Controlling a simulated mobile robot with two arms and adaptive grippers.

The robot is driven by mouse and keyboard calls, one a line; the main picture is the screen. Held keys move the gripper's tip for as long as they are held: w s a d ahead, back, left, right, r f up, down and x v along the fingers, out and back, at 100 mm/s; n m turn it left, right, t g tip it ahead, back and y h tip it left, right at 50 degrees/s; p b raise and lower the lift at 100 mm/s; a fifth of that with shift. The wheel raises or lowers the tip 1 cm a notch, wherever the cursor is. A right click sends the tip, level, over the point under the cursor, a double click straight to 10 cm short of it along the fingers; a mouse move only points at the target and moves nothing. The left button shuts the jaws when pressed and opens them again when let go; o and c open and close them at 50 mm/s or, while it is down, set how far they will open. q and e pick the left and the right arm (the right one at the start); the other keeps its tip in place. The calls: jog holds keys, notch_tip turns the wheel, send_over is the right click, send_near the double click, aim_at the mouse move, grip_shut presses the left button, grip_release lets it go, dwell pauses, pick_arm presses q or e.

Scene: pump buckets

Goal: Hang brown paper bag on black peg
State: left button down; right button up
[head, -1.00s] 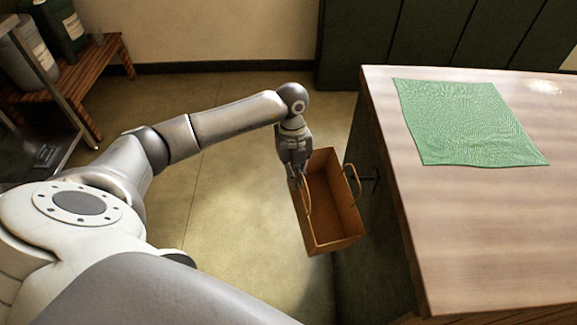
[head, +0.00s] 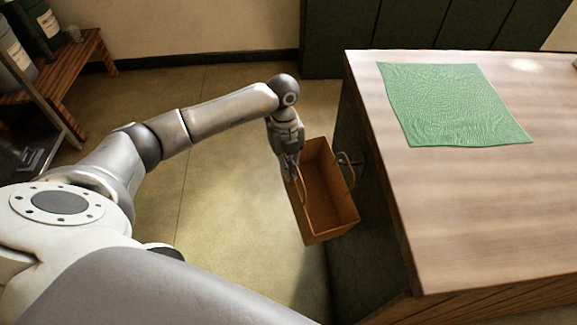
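The brown paper bag (head: 330,200) is open at the top and hangs slightly tilted beside the counter's left side. My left gripper (head: 291,172) is at the bag's left handle and appears shut on it. The bag's right handle (head: 346,172) stands up close to the black peg (head: 359,161) on the counter's dark side panel. The peg is small and partly hidden, so I cannot tell whether the handle is around it or only beside it. My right gripper is not in view.
The wooden counter (head: 450,210) fills the right, with a green cloth (head: 450,105) on top. A slatted bench (head: 60,70) with containers is at the back left. The floor (head: 220,200) left of the bag is clear.

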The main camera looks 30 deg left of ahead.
pick_arm(q)
jog(key=c, duration=1.6)
grip_release()
jog(key=shift+o, duration=0.2)
